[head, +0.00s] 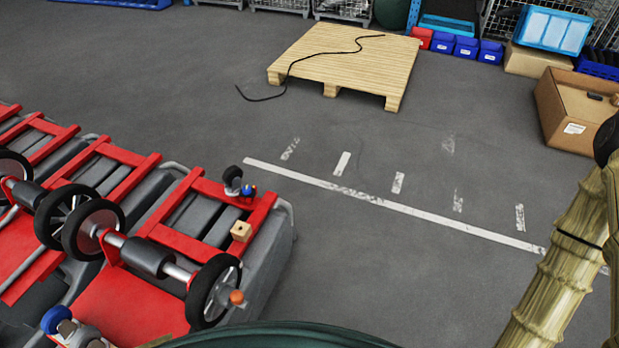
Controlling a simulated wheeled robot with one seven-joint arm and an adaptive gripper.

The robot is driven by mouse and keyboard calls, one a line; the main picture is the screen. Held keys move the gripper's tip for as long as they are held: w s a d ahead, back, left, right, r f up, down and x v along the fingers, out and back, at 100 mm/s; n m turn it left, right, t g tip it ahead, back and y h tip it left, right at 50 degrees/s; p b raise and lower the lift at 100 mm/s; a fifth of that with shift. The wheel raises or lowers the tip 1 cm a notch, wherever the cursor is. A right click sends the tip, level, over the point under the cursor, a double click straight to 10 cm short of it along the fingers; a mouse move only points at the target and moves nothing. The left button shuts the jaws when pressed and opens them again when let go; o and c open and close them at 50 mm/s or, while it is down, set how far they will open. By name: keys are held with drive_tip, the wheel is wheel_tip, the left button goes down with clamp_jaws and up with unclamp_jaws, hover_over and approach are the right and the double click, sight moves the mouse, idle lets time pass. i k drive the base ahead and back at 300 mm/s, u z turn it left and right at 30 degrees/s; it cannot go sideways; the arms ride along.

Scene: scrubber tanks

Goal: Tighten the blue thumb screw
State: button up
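Two small blue parts show on the red and grey scrubber machine at the left. One is a round blue knob (56,320) on a pale and dark fitting at the lower left edge. The other is a small blue piece (249,190) beside a dark round part on the red frame's far right corner. I cannot tell from this view which is the blue thumb screw, or how tight either sits. My gripper is not in view.
Scrubber tanks with red frames (262,212) and black wheels (213,291) fill the left. A wooden block (241,232) and an orange knob (236,297) sit on the nearest one. A pallet (345,62) with a black cable and a cardboard box (575,110) stand farther off. The middle floor is clear.

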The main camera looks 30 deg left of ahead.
sight(246, 192)
drive_tip(key=z, duration=0.55)
drive_tip(key=i, duration=1.65)
drive_tip(key=u, duration=3.65)
